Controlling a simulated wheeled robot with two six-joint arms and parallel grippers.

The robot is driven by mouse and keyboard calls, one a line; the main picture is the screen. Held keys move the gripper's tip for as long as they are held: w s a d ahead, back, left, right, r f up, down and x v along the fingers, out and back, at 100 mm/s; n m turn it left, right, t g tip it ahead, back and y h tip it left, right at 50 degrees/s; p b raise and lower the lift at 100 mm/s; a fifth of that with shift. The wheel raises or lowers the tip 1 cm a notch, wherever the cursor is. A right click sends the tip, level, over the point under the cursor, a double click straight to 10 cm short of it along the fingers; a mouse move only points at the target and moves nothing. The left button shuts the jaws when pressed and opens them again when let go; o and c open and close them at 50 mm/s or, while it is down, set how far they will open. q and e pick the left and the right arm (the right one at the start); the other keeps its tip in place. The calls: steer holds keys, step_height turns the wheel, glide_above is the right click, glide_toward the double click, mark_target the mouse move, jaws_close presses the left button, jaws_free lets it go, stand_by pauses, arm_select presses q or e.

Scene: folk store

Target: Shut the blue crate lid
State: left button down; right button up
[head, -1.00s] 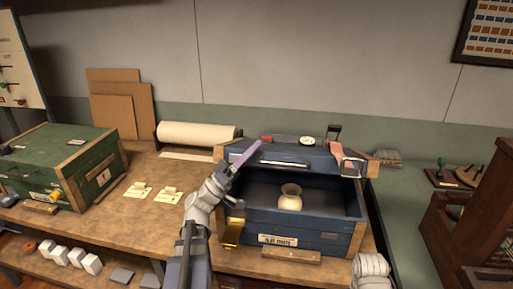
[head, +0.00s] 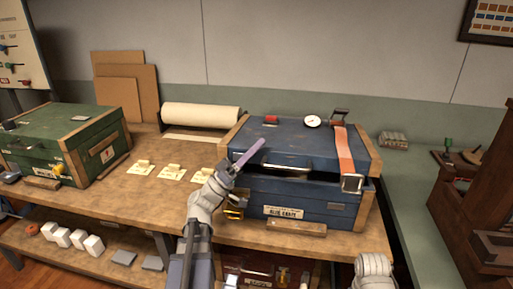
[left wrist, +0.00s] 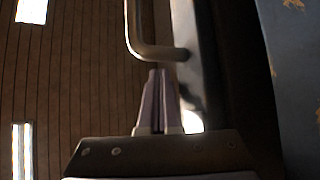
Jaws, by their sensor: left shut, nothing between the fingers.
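The blue crate (head: 300,208) stands on the wooden bench. Its blue lid (head: 290,140) is tilted low over it, with a dark gap along the front, so it is not flush. My left gripper (head: 260,144) is shut and empty at the lid's left front. In the left wrist view its closed fingers (left wrist: 157,85) are beside a bent metal bar (left wrist: 150,50); I cannot tell whether they touch. The crate's inside is mostly hidden.
A round gauge (head: 312,121) and a red item lie on the lid. A green crate (head: 75,135) stands at the left, with paper tags (head: 172,172) between. A paper roll (head: 200,116) lies behind. A dark wooden rack (head: 480,200) stands at the right.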

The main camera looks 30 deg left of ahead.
stand_by(0.3)
step_height(320, 180, up, 10)
steer(key=p, duration=1)
steer(key=shift+f, duration=0.1)
